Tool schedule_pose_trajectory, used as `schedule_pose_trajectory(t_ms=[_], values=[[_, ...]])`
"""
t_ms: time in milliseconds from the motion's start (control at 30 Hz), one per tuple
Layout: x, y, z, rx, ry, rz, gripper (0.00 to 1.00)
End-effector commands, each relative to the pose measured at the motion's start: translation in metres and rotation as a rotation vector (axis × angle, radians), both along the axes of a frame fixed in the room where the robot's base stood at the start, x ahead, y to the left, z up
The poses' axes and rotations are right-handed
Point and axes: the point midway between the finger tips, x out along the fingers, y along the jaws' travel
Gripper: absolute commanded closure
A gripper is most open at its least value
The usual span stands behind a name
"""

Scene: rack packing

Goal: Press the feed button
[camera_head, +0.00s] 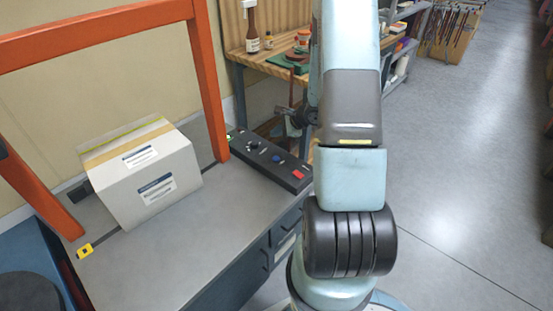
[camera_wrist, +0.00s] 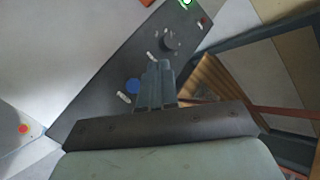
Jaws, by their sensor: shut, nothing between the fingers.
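A black control panel (camera_head: 240,152) lies along the right edge of the grey table in the head view. It carries a blue button (camera_head: 276,158), a red button (camera_head: 297,174), a dark knob (camera_head: 254,144) and a green light at its far end. The labels are too small to read, so I cannot tell which one is marked feed. In the wrist view the panel (camera_wrist: 95,108) runs diagonally, with the blue button (camera_wrist: 132,86) just left of my gripper (camera_wrist: 158,66) and the knob (camera_wrist: 168,44) beyond the fingertips. My gripper is shut and empty, over the panel; contact cannot be told.
A white taped carton (camera_head: 150,180) stands on the table (camera_head: 215,215) under an orange frame (camera_head: 207,80). Behind is a wooden workbench (camera_head: 280,68) with bottles and small items. Open floor (camera_head: 450,150) lies to the right.

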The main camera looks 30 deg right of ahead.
Motion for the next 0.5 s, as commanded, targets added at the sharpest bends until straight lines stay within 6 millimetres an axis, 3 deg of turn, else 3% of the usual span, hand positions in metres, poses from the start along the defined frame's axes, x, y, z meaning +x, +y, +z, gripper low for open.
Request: schedule_pose_trajectory(t_ms=[500], values=[[-0.0004,-0.0043,-0.0094,0.006,0.009,-0.023,1.0]])
